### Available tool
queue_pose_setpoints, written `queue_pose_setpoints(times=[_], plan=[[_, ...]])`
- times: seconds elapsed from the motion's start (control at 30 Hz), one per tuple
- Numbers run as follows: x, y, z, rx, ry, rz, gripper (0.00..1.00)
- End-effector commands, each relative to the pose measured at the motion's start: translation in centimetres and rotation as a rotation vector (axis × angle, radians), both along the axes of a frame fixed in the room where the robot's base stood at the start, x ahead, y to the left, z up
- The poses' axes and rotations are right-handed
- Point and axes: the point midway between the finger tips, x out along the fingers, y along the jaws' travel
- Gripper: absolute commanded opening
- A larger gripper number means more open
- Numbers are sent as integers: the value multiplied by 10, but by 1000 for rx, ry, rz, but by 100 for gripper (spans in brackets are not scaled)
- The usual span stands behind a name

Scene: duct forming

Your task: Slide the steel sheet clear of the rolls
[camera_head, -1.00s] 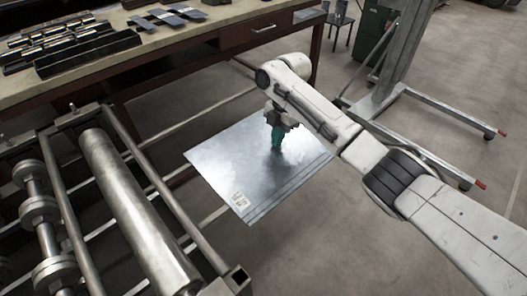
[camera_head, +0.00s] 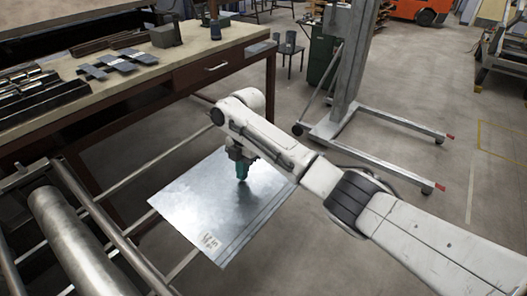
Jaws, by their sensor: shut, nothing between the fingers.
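The steel sheet (camera_head: 195,205) is a flat, shiny square with a small pale label near its lower corner. It lies level at the right side of the roll machine. Its left corner reaches close to the machine's outer rail (camera_head: 118,232). The sheet is apart from the big steel roll (camera_head: 75,245), with the rail between them. My gripper (camera_head: 242,178) points down onto the middle of the sheet, its teal fingers shut with nothing between them. The fingertips look to be at the sheet's surface; whether they press on it I cannot tell.
A workbench (camera_head: 200,55) with metal parts and a drawer stands behind the machine. A grey lift column (camera_head: 350,70) with long floor legs (camera_head: 400,125) stands behind my arm. Open concrete floor lies to the right.

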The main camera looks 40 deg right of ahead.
Motion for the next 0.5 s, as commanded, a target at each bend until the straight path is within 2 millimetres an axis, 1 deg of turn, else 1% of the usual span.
queue_pose_setpoints(times=[0.03,0.3,0.5], plan=[[1,1,0,0,1,0,0],[16,-45,-2,-1,-2,-4,0],[27,-75,-1,0,-2,-2,0]])
